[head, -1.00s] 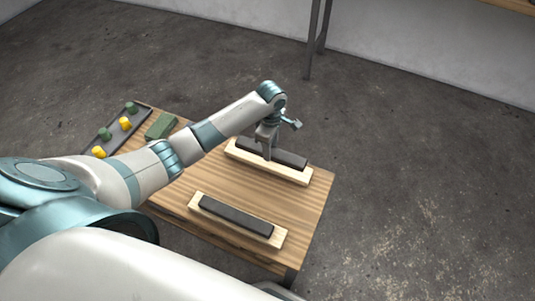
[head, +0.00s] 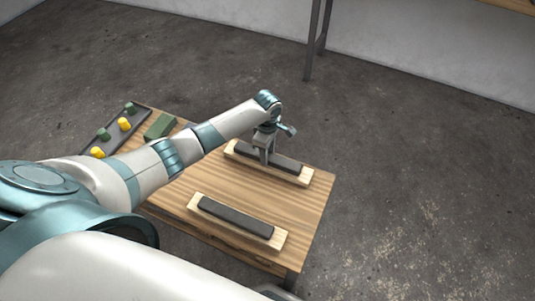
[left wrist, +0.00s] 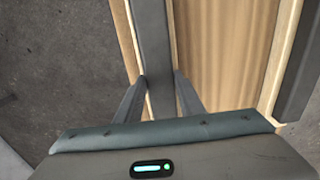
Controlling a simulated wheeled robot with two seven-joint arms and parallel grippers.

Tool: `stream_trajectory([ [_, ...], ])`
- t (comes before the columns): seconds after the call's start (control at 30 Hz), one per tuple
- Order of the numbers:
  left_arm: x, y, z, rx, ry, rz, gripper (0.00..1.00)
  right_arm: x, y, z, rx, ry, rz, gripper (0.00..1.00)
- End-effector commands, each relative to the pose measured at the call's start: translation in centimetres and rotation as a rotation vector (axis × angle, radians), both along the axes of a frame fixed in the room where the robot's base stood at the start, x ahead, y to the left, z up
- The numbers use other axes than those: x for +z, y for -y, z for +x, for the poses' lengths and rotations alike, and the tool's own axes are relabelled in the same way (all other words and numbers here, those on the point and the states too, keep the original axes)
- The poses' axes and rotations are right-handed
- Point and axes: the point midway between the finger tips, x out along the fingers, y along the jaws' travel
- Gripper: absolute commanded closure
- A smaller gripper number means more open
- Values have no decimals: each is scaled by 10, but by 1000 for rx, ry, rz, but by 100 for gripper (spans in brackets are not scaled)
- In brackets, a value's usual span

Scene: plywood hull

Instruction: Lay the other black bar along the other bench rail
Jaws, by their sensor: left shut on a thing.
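A long black bar (head: 284,162) lies lengthwise over the far pale wooden bench rail (head: 303,180), in line with it. It looks seated on the rail, though a small gap cannot be ruled out. My left gripper (head: 266,161) is shut on this bar near its middle. In the left wrist view the bar (left wrist: 154,45) runs between the two fingers (left wrist: 160,84), with pale rail edges along both sides. The second black bar (head: 236,216) lies along the near bench rail (head: 281,238). My right gripper is out of view.
The wooden table (head: 255,193) is clear between the rails. A grey tray (head: 117,126) with green and yellow pieces and a green block (head: 160,126) stand at its left end. A metal leg (head: 313,45) stands behind, beyond open floor.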

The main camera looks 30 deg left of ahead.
Motion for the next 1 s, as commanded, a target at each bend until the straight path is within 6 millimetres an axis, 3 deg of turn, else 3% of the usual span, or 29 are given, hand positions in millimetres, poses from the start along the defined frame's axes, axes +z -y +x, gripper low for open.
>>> stream_trajectory([
  [0.4,-2,1,1,0,2,-2,100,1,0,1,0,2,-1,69],
  [0.43,-3,1,1,0,1,-1,63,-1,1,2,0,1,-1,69],
  [0.5,-3,0,1,0,2,-1,46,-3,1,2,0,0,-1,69],
  [1.0,4,0,1,-1,2,0,46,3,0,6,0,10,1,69],
])
